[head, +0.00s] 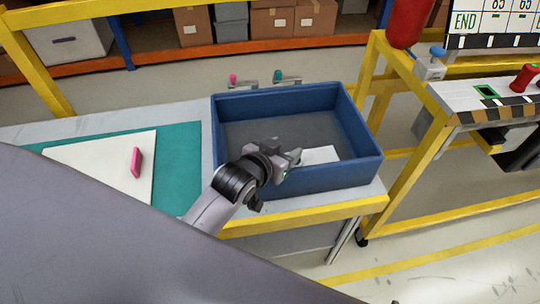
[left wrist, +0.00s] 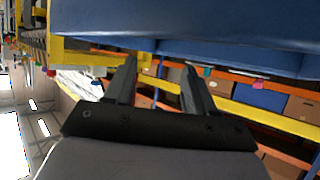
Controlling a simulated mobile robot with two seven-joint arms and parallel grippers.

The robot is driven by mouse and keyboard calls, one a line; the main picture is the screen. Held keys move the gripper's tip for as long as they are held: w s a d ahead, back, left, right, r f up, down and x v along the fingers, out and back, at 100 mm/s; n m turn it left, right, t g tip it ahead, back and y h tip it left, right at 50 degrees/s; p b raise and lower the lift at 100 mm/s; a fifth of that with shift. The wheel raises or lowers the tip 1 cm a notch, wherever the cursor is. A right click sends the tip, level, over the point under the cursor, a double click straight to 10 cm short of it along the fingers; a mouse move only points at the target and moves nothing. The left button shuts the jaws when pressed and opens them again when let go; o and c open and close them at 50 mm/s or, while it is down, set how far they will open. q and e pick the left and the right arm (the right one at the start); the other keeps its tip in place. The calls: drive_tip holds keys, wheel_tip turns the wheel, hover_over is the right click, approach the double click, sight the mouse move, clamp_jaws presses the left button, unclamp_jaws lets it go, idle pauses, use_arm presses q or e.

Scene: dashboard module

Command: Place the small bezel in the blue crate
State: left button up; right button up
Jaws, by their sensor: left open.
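The blue crate (head: 365,130) stands on the grey table, open at the top, and its blue walls fill the top of the left wrist view (left wrist: 220,22). My left gripper (head: 295,158) is over the near part of the crate. In the left wrist view its two fingers (left wrist: 162,75) are apart with nothing between them. A flat white piece (head: 322,154) lies inside the crate, just right of the gripper and partly hidden; I cannot tell for sure whether it is the small bezel. My right gripper is not in view.
A yellow-framed stand (head: 400,135) is close on the right. Shelves with cardboard boxes (head: 272,22) stand behind.

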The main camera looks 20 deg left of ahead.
use_arm(q)
drive_tip(key=v, duration=0.6)
drive_tip(key=shift+s, duration=0.35)
drive_tip(key=shift+r, duration=0.1)
